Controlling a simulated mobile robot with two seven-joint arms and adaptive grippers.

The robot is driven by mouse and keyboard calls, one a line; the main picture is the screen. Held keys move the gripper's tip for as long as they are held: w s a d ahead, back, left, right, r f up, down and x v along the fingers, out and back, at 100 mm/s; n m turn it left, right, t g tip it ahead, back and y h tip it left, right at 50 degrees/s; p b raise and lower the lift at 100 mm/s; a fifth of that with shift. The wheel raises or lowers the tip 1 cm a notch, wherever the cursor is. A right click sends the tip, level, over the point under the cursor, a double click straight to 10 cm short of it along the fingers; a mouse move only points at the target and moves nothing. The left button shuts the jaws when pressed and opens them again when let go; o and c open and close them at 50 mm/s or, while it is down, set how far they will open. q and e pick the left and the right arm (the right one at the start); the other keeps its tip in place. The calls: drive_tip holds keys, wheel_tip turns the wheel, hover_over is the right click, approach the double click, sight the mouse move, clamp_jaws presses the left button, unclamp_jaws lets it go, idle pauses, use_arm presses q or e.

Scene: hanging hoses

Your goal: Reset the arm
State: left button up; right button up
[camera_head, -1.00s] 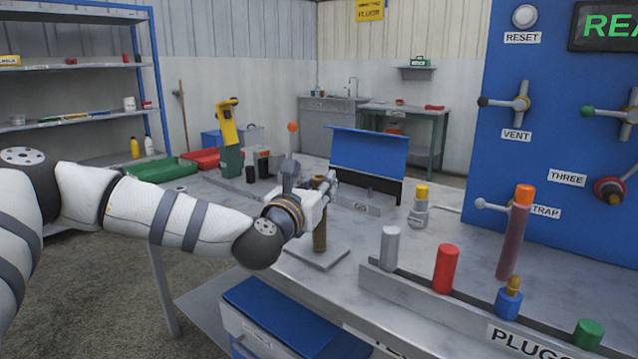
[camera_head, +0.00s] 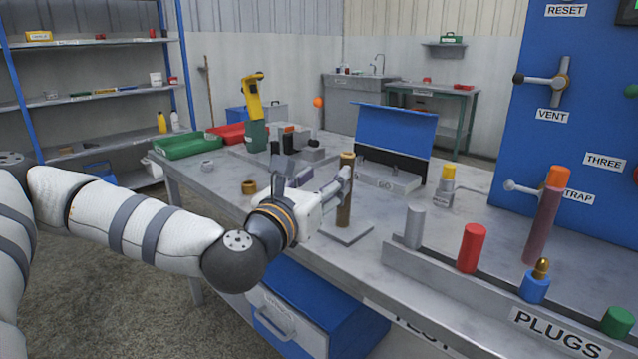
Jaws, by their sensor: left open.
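My left arm (camera_head: 145,222) comes in from the left, bent at a dark joint, and reaches over the workbench. Its gripper (camera_head: 335,183) is open, with its fingers pointing right, close beside the upright brown post (camera_head: 344,208). I cannot tell whether a finger touches the post. The post stands on a flat grey plate (camera_head: 350,233) on the bench. No loose object shows between the fingers. My right arm and gripper are not in view.
A plug rack (camera_head: 450,285) with several coloured plugs runs along the bench front at right. A blue panel (camera_head: 575,120) with valve handles rises behind it. A blue-lidded box (camera_head: 395,140) stands behind the post. Green and red trays (camera_head: 188,146) sit at the far left.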

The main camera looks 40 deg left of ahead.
use_arm(q)
drive_tip(key=shift+v, duration=1.05)
drive_tip(key=s+d+f+m+g+h+p, duration=0.1)
drive_tip(key=s+d+f+m+g+h, duration=0.15)
drive_tip(key=d+f+m, duration=0.45)
drive_tip(key=s+d+f+m+g+h+p, duration=0.15)
drive_tip(key=d+f+m+g+h, duration=0.3)
drive_tip(key=f, duration=0.45)
drive_tip(key=s+d+f+m+g, duration=0.4)
drive_tip(key=s+d+f+m, duration=0.1)
drive_tip(key=s+f+m, duration=0.55)
drive_tip(key=s+a+f+m+g+y, duration=0.1)
drive_tip(key=s+f+m+g, duration=0.2)
drive_tip(key=s+m, duration=0.2)
drive_tip(key=s+a+f+m+g+y+p, duration=0.1)
drive_tip(key=s+m, duration=0.4)
drive_tip(key=s, duration=0.7)
drive_tip(key=s+a+f+m+g, duration=0.3)
drive_tip(key=s+f+m+g, duration=0.2)
drive_tip(key=s, duration=0.4)
drive_tip(key=shift+s+m+y+p, duration=0.25)
drive_tip(key=shift+m+y+p, duration=0.15)
drive_tip(key=shift+m, duration=0.2)
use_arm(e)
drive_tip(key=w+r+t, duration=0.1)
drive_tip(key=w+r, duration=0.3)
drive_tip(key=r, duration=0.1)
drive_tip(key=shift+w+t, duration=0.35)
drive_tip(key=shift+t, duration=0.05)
